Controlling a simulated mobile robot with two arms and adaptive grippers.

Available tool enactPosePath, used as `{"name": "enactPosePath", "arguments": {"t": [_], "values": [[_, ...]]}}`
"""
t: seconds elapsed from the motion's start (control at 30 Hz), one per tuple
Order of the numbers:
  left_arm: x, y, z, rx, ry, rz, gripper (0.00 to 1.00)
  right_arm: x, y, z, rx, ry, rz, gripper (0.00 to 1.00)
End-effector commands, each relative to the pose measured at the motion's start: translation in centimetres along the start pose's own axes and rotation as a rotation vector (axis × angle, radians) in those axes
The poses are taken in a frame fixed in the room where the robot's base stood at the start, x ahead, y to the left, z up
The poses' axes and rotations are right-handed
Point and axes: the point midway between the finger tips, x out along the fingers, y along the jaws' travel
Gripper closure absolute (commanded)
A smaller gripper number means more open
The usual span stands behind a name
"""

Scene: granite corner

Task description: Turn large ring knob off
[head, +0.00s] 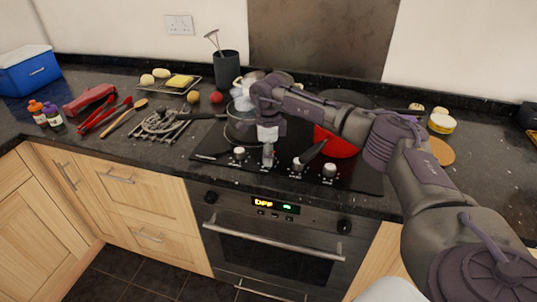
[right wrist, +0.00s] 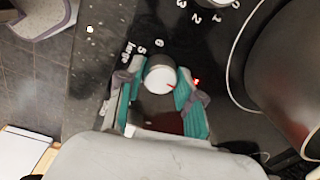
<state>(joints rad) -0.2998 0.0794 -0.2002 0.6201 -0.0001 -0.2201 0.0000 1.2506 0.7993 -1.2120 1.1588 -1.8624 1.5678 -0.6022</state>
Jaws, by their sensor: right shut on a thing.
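My right gripper (head: 268,158) reaches down from the right onto one of the knobs along the front edge of the black hob. In the right wrist view my right gripper (right wrist: 160,88) has its teal fingers on either side of a round knob (right wrist: 159,72) with a pale top, shut on it. Printed numbers lie around the knob, some partly hidden by the fingers. My left gripper is not in view.
Other knobs (head: 238,153) (head: 329,170) stand close by on the hob (head: 215,152). A red pan (head: 336,143) sits behind, partly hidden by my arm. A dark pot (right wrist: 295,75) stands right of the gripper. The oven (head: 275,240) is below.

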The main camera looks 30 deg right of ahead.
Motion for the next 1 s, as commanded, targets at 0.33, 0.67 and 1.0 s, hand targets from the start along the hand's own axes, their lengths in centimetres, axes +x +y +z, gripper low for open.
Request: {"name": "enactPosePath", "arguments": {"t": [0.33,0.67,1.0], "values": [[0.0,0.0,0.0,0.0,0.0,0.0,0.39,-0.1,-0.1,0.0,0.001,-0.001,-0.002,0.39],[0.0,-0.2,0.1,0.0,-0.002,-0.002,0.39,-1.6,-0.1,0.0,0.002,-0.002,-0.004,0.39],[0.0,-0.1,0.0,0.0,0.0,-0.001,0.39,-8.6,-0.1,0.1,0.001,-0.004,-0.005,0.39]]}}
